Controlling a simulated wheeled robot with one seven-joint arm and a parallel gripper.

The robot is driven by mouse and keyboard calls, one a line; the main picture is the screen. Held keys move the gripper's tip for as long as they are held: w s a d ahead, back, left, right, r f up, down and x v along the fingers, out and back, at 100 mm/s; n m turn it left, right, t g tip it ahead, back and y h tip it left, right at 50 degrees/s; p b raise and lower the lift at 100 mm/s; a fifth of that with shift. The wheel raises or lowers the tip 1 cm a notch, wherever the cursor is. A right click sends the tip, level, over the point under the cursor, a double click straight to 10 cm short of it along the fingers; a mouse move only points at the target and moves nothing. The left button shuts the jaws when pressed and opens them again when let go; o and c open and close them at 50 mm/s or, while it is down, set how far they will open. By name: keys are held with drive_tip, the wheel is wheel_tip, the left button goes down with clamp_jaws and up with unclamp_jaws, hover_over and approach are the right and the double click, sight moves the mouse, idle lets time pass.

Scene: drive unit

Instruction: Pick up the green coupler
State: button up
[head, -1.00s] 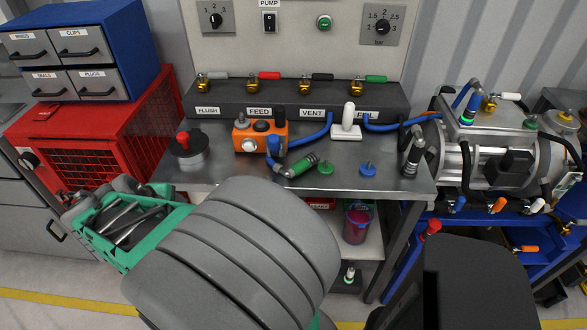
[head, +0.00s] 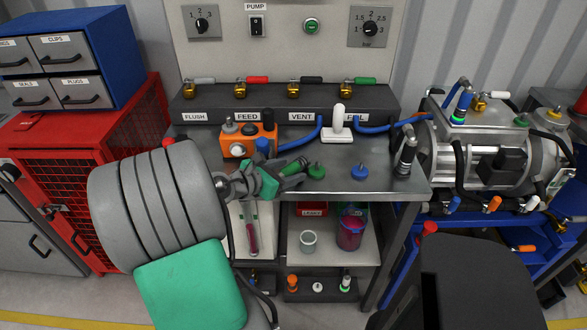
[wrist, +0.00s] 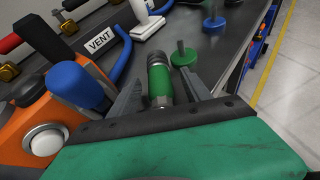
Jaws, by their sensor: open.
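The green coupler (wrist: 159,80), a green-banded cylinder with a dark ribbed end and a metal collar, lies on the bench. In the wrist view it shows between the two open fingers of my gripper (wrist: 163,88), with space visible at its right side. Whether the left finger touches it I cannot tell. In the head view my gripper (head: 286,180) is low over the bench and hides much of the coupler (head: 291,168). The coupler's near end is hidden behind the gripper body in the wrist view.
A green round plug (head: 316,171) stands close right of the fingers, with a blue plug (head: 359,172) farther right. An orange box (head: 248,140) with a blue knob is close on the left. A white-handled block (head: 337,130) and blue hoses lie behind.

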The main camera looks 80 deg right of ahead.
clamp_jaws()
idle(0.6)
